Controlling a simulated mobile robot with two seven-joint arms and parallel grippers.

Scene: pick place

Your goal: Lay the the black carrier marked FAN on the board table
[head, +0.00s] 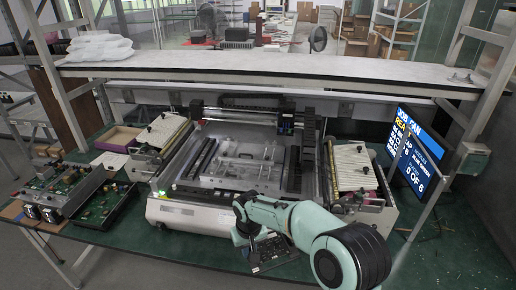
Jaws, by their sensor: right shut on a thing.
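A black carrier (275,253) shows just below and beside my right gripper (247,236), at the front edge of the machine. The gripper is shut on it, though the teal wrist hides most of the jaws. A small pale mark shows on its near corner; I cannot read it. The board table (237,165) is the grey metal bed in the middle of the white machine, with metal rails and small fixtures on it. The carrier is in front of the board table and apart from it. My left gripper is not in view.
A gantry with a dark head (286,122) spans the back of the bed. Green circuit boards (100,205) lie at the left. A tilted screen (420,150) stands at the right. A white shelf (250,66) crosses behind. The green bench (180,250) is clear at front left.

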